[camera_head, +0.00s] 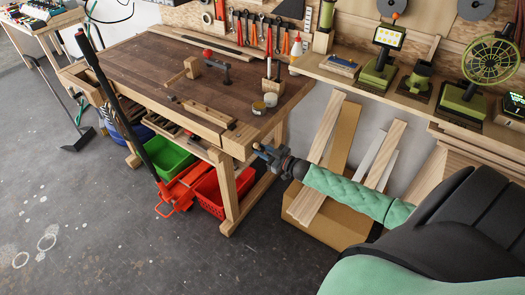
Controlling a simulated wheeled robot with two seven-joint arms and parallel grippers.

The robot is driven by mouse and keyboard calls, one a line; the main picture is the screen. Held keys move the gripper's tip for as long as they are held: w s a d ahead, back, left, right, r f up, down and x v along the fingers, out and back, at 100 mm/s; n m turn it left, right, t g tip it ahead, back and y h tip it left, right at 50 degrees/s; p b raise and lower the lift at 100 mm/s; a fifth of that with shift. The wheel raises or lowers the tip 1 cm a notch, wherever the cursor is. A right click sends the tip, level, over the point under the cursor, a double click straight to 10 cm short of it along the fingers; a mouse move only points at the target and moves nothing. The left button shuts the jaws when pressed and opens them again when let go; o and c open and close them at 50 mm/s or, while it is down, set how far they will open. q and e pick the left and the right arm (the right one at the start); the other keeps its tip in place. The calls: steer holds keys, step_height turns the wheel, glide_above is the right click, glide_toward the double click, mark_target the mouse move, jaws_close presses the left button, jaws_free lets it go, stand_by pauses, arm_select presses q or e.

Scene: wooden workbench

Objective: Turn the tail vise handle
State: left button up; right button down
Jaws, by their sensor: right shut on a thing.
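The wooden workbench (140,62) stands at the left, with its tail vise at the right front corner. My right gripper (263,151) reaches in from the right, low beside that corner. It is shut on the tail vise handle, which is small here and mostly hidden by the fingers. The handle's exact angle cannot be told. My right arm (350,192) has a green padded sleeve. My left gripper is not in view.
Green (165,158) and red (213,192) bins sit beneath. Planks and a cardboard box (328,226) stand beside my right arm. The front floor is mostly clear.

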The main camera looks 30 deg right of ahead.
steer(key=shift+s+f+m, duration=0.1)
steer(key=shift+f+m, duration=0.15)
steer(key=shift+m, duration=0.25)
steer(key=shift+a, duration=0.1)
steer(key=c, duration=1.3)
jaws_free()
steer(key=shift+c, duration=0.2)
steer(key=o, duration=0.3)
steer(key=shift+r, duration=0.15)
arm_select(q)
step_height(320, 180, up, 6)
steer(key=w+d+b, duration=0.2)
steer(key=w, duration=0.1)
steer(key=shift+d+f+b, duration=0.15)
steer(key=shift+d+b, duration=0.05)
steer(key=shift+b, duration=0.2)
arm_select(e)
steer(key=shift+v, duration=3.9)
